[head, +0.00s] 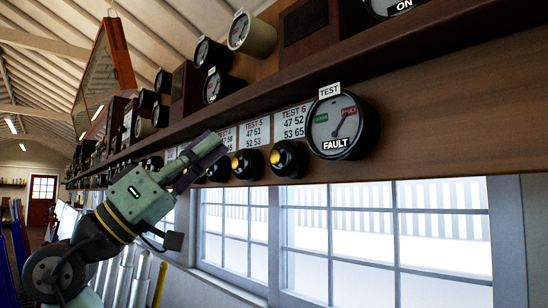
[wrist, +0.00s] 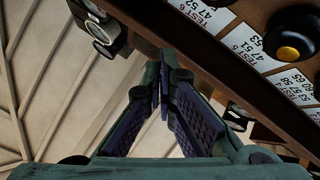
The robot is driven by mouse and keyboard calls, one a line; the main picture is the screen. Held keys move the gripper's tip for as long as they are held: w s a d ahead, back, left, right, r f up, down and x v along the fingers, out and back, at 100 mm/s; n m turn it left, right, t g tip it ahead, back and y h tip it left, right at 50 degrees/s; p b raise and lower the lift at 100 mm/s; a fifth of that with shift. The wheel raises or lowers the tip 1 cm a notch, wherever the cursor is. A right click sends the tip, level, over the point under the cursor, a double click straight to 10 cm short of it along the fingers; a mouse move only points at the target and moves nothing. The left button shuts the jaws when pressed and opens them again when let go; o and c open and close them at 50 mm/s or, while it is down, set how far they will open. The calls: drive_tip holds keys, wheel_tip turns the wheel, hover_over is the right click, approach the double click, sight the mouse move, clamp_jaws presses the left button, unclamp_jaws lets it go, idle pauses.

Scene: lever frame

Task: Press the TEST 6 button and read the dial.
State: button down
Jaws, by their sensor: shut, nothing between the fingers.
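The TEST 6 label (head: 293,121) is a white card on the wooden shelf front in the head view. Its button (head: 289,159), black with a yellow centre, sits just below it. The TEST dial (head: 340,123), marked FAULT, is to the right. It has a green and a red patch, and its needle leans up and right towards the red one. My gripper (head: 212,148) is shut and empty, left of the TEST 6 button and apart from it. The wrist view shows its closed fingertips (wrist: 162,72) and one yellow-centred button (wrist: 289,53); which one is unclear.
The TEST 5 button (head: 246,164) is between my gripper and the TEST 6 button. More round instruments (head: 215,87) stand on the shelf above. Windows (head: 340,235) fill the wall below. The shelf edge (head: 230,105) juts out over the labels.

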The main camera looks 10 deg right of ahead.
drive_tip(key=w+d, duration=0.5)
drive_tip(key=d, duration=0.1)
drive_tip(key=shift+d+p, duration=0.35)
drive_tip(key=shift+d, duration=0.1)
idle(1.2)
drive_tip(key=shift+w+d, duration=0.25)
drive_tip(key=shift+w+d, duration=0.3)
drive_tip(key=shift+d, duration=0.15)
idle(1.1)
drive_tip(key=shift+s+a, duration=0.6)
drive_tip(key=shift+a, duration=0.15)
drive_tip(key=s+a, duration=0.1)
drive_tip(key=a, duration=0.1)
drive_tip(key=s+a, duration=0.2)
idle(0.4)
